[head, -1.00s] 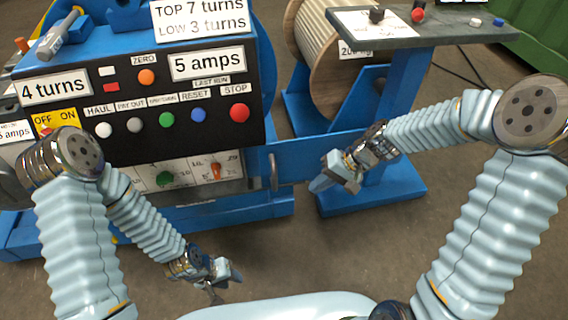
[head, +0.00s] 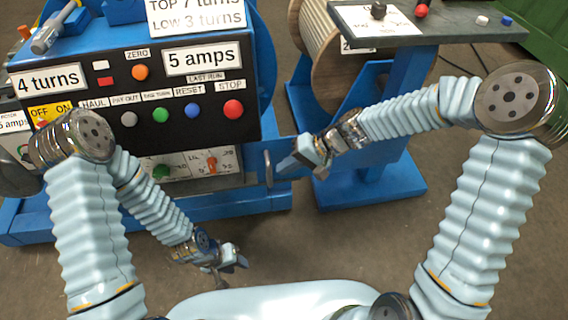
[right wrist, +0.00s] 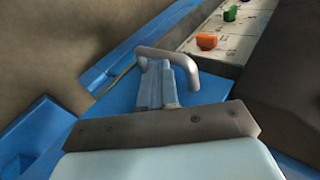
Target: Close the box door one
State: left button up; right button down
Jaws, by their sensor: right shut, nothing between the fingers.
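The box door (head: 284,148) is a blue panel standing open to the right of a recess with knobs, with a grey bar handle (head: 268,168) near its left end. My right gripper (head: 284,168) is shut and empty in front of the door, its fingertips close to the handle. In the right wrist view the shut fingers (right wrist: 167,85) reach toward the handle (right wrist: 150,52) over the blue door (right wrist: 118,98); I cannot tell whether they touch it. My left gripper (head: 232,270) hangs low over the floor, away from the door; its jaw opening is unclear.
The recess panel (head: 190,165) carries a green and an orange knob. Above it is a black control panel (head: 100,92) with several coloured buttons. A blue stand (head: 385,185) with a grey top (head: 460,32) and a wooden reel (head: 325,45) are to the right. Floor in front is open.

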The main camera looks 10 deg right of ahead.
pick_arm(q)
jog(key=shift+r, duration=0.1)
pick_arm(e)
jog(key=shift+a, duration=0.45)
